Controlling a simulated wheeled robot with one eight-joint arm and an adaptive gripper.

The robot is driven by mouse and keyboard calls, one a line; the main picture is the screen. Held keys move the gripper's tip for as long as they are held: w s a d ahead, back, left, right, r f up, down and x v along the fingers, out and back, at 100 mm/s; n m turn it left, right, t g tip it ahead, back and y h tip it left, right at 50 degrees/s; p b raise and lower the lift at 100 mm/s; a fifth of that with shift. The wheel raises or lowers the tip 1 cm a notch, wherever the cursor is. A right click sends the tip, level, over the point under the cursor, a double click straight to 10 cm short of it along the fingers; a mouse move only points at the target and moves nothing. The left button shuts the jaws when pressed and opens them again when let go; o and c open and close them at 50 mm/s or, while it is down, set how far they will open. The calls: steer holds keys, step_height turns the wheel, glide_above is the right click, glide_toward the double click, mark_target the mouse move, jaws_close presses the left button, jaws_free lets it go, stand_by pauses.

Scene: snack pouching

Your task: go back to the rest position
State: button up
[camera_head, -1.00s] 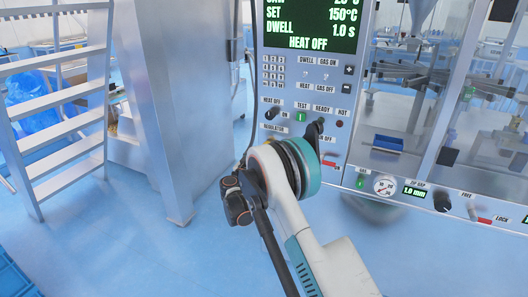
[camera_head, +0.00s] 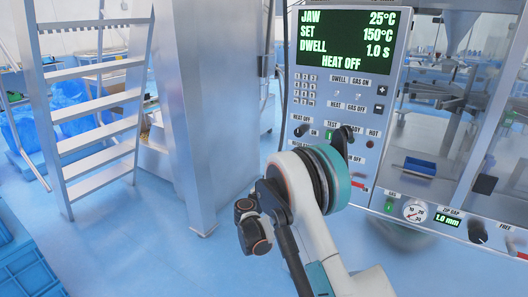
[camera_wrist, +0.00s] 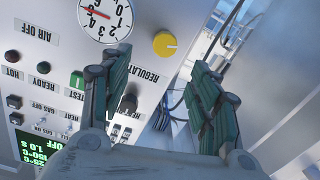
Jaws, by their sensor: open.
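My gripper (camera_wrist: 158,95) is open and empty in the wrist view, its two green-padded fingers spread apart in front of a control panel. In the head view my white and teal arm stands in front of the panel and hides part of it; the gripper's fingers cannot be made out there. The control panel (camera_head: 348,118) carries a screen (camera_head: 347,40) reading jaw 25°C, set 150°C, dwell 1.0 s and heat off. In the wrist view the panel appears upside down, with a yellow regulator knob (camera_wrist: 165,44) and a round gauge (camera_wrist: 105,18) beyond the fingers.
A metal column (camera_head: 205,120) stands left of the panel, and a stepladder (camera_head: 95,110) stands further left. Blue crates (camera_head: 28,265) sit at the lower left. A blue tray (camera_head: 420,166) lies behind the clear window at right. The blue floor between ladder and arm is clear.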

steer(key=s+d+r+n+g+y, duration=0.1)
steer(key=s+d+r+g+y, duration=0.15)
steer(key=s+d+r, duration=0.45)
steer(key=s+d+r+n+g+y, duration=0.1)
steer(key=s+d+r+g, duration=0.2)
steer(key=s+r, duration=0.75)
steer(key=s+a+f+n+y, duration=0.1)
steer(key=s+y, duration=0.1)
steer(key=s, duration=0.9)
steer(key=s+a+f+g+y, duration=0.1)
steer(key=s+f+y, duration=0.1)
steer(key=s, duration=0.8)
steer(key=s+a+f+n+y, duration=0.1)
steer(key=s+f+y, duration=0.1)
steer(key=s, duration=0.9)
steer(key=shift+s+a+n+g, duration=0.3)
steer(key=shift+s+g, duration=0.05)
steer(key=shift+y, duration=0.25)
steer(key=shift+c, duration=0.2)
